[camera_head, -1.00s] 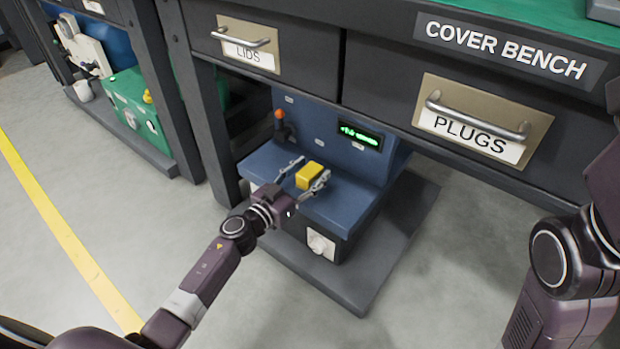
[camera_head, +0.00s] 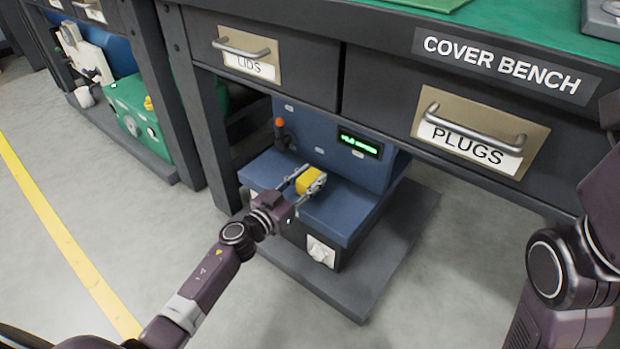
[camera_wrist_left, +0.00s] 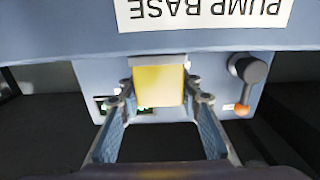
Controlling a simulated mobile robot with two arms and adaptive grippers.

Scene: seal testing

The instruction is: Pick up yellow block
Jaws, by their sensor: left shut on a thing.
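The yellow block (camera_head: 311,180) is at the blue machine under the bench, between the fingers of my left gripper (camera_head: 303,178). My left gripper is shut on it, with one finger on each side. In the left wrist view the block (camera_wrist_left: 159,86) fills the gap between the fingertips (camera_wrist_left: 158,92). I cannot tell whether the block still touches the blue top. Part of my right arm shows at the right edge, but its gripper is out of view.
The blue machine (camera_head: 335,213) has an orange-tipped lever (camera_head: 280,130) and a green display (camera_head: 360,143). Above it hang the LIDS drawer (camera_head: 310,65) and PLUGS drawer (camera_head: 400,100). A bench leg (camera_head: 205,135) stands close left. The floor in front is clear.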

